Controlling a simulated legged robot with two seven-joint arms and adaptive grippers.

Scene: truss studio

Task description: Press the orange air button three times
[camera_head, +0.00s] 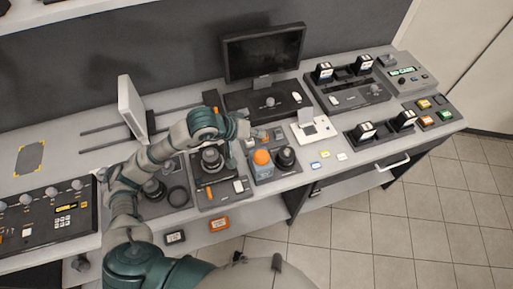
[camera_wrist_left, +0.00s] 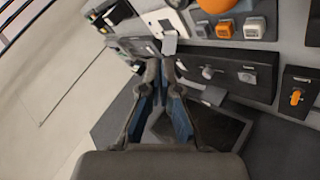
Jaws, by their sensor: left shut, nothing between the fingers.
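The orange air button (camera_head: 261,157) is a round orange dome on a pale grey box near the front of the bench, left of a black knob. An orange dome is also partly cut off at the top edge of the left wrist view (camera_wrist_left: 217,5). My left arm reaches in from the left, and my left gripper (camera_head: 254,132) is just behind the button, apart from it. In the left wrist view the gripper (camera_wrist_left: 161,66) has its fingers close together and holds nothing. The orange dome lies beyond the fingertips and to the right. My right gripper is not in view.
A black knob (camera_head: 285,157) stands right beside the button. A white device (camera_head: 314,129) lies further right. A monitor (camera_head: 263,53) stands behind. Dark control panels crowd the bench.

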